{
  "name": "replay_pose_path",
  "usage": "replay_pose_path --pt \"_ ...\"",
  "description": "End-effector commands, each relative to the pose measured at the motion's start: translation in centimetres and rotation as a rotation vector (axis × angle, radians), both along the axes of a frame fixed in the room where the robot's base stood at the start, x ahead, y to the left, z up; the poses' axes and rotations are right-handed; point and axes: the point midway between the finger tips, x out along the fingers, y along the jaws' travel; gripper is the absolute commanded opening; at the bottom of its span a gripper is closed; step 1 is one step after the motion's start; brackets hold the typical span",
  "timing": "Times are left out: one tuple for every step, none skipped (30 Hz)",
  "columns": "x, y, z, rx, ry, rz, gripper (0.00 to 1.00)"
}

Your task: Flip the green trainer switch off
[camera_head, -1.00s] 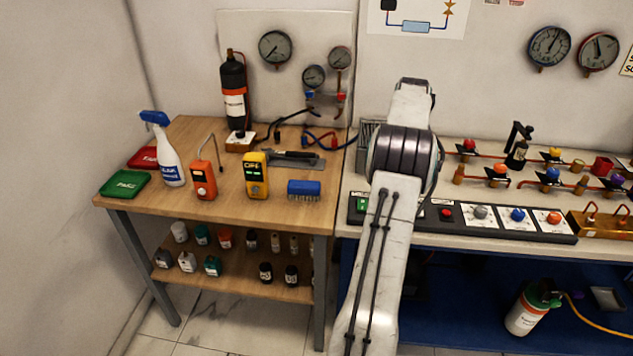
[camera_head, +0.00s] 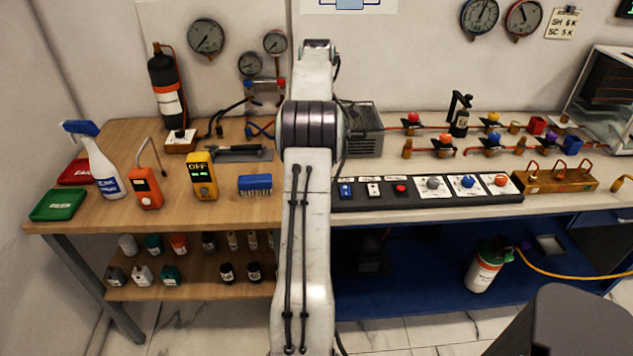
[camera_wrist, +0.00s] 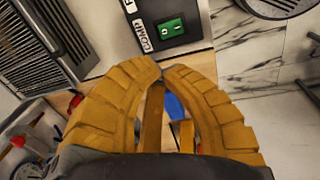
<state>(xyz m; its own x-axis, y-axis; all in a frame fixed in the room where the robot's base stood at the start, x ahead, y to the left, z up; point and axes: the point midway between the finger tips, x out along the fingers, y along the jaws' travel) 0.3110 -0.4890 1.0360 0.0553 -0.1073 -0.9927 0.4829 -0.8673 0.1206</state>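The green trainer switch (camera_wrist: 172,29) is a rocker in the dark panel near the top of the wrist view, next to a label that reads COMP. In the head view my arm hides it; the black trainer panel (camera_head: 452,190) shows to the right of the arm, with a blue switch (camera_head: 346,190), a white switch (camera_head: 374,189) and a red button (camera_head: 400,188). My gripper (camera_wrist: 162,67) has yellow ribbed fingers with tips together and nothing seen between them. The tips appear just below the switch in the wrist view, apart from it. My gripper is hidden in the head view.
A grey vented box (camera_head: 362,130) stands behind the panel, close to my arm. Valves and pipes (camera_head: 490,140) line the bench behind the knobs. The wooden table (camera_head: 120,150) on the left holds a spray bottle (camera_head: 97,160), meters and a blue block (camera_head: 256,185).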

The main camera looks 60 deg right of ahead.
Motion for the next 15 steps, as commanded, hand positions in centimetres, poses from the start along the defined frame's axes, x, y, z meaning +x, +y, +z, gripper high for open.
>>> replay_pose_path --pt "0.0 0.01 -0.01 -0.001 0.002 0.021 0.0" --pt "0.0 0.0 -0.01 -0.002 0.003 0.031 0.0" --pt "0.0 0.0 -0.01 -0.002 0.005 0.044 0.0" --pt "0.0 0.0 -0.01 -0.003 0.005 0.05 0.0" --pt "0.0 0.0 -0.01 -0.003 0.006 0.055 0.0" --pt "0.01 -0.01 -0.01 -0.003 0.006 0.06 0.0" --pt "0.01 -0.01 -0.01 -0.003 0.007 0.062 0.0" --pt "0.01 -0.01 -0.01 -0.004 0.007 0.064 0.0" --pt "0.01 -0.01 -0.01 -0.004 0.007 0.065 0.0" --pt "0.01 -0.01 -0.01 -0.004 0.007 0.065 0.0" --pt "0.01 -0.01 -0.01 -0.004 0.006 0.065 0.0" --pt "0.01 -0.01 -0.01 -0.004 0.006 0.064 0.0" --pt "0.01 -0.01 -0.01 -0.004 0.006 0.064 0.0" --pt "0.01 -0.01 -0.01 -0.004 0.006 0.064 0.0" --pt "0.01 -0.02 -0.01 -0.004 0.006 0.064 0.0"
